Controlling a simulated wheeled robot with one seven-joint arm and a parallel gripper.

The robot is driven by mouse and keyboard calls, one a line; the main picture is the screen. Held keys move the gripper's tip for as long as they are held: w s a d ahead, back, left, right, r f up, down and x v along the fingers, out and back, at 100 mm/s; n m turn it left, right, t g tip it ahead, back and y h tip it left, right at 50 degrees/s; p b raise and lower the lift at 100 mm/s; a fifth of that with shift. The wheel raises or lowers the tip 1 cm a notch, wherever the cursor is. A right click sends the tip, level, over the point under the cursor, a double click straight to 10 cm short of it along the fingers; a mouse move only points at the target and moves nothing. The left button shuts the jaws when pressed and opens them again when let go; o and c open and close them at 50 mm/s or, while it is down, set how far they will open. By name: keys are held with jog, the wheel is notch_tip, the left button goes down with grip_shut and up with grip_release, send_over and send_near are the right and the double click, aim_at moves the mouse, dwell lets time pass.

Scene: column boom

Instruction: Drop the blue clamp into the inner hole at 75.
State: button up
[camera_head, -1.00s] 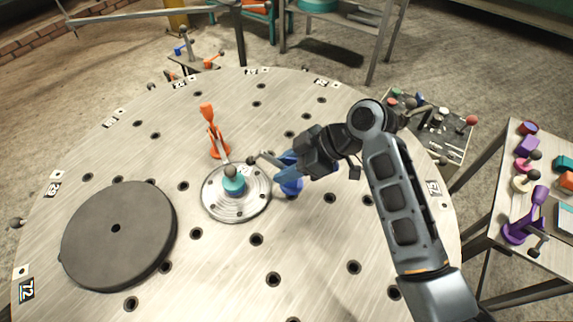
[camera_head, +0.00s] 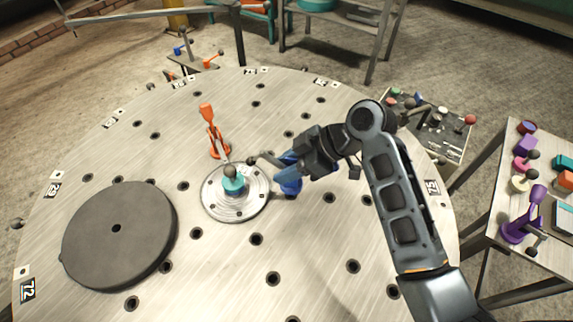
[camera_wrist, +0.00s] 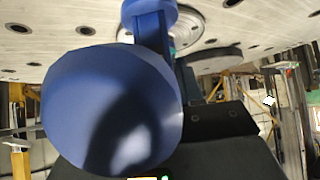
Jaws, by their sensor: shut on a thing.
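The blue clamp (camera_head: 290,182) is held in my gripper (camera_head: 287,165), to the right of the silver disc on the round table. In the wrist view the clamp (camera_wrist: 112,108) fills the left and centre, with its large rounded end close to the camera. My gripper is shut on it. Whether the clamp's lower end touches the tabletop or sits in a hole cannot be told. The round metal table (camera_head: 210,265) has many dark holes and number plates along its rim.
A silver disc (camera_head: 250,205) with a teal-topped part (camera_head: 233,182) stands left of the clamp. An orange clamp (camera_head: 213,135) stands behind it. A dark grey disc (camera_head: 120,235) lies at the left. Side tables hold parts at the right. The table's front middle is clear.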

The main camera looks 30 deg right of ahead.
jog(key=shift+f+b, duration=1.6)
jog(key=shift+f, duration=0.7)
jog(key=o, duration=0.8)
jog(key=shift+r+p, duration=3.2)
jog(key=shift+r, duration=0.6)
jog(key=o, duration=0.5)
